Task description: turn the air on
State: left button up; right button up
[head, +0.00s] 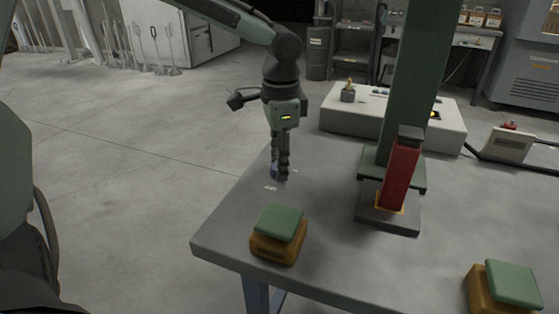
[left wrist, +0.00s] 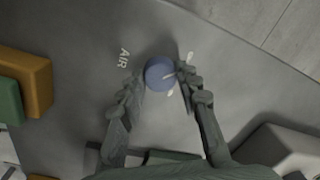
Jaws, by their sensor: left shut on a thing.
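A round blue knob (left wrist: 160,73) sits on the grey tabletop beside the printed word AIR. It carries a pale pointer mark on its right side, towards small white marks on the table that are partly covered by a finger. My left gripper (left wrist: 162,82) points down and is shut on the knob, with one finger on each side of it. In the head view the left gripper (head: 280,176) stands at the table's left edge, and only a sliver of the blue knob (head: 274,171) shows. My right gripper is not in view.
An orange block with a green top (head: 278,232) stands nearer on the table (head: 330,262); another (head: 504,289) is at the lower right. A red block (head: 400,175) stands by a green column. A pale box (head: 340,122) with a small knob lies behind.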

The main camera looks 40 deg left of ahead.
pick_arm(q)
jog(key=shift+m, duration=0.5)
jog(key=shift+m+p, duration=0.4)
jog(key=shift+m, duration=1.2)
jog(key=m, duration=0.3)
jog(key=shift+m, duration=0.4)
jog(key=m, duration=0.3)
jog(key=shift+m+h, duration=0.3)
jog(key=m, duration=0.6)
jog(key=shift+a, duration=0.1)
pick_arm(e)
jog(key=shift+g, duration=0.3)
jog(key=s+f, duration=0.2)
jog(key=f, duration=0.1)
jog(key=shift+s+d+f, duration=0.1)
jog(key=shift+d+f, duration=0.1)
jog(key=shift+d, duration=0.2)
pick_arm(q)
jog(key=shift+m, duration=0.3)
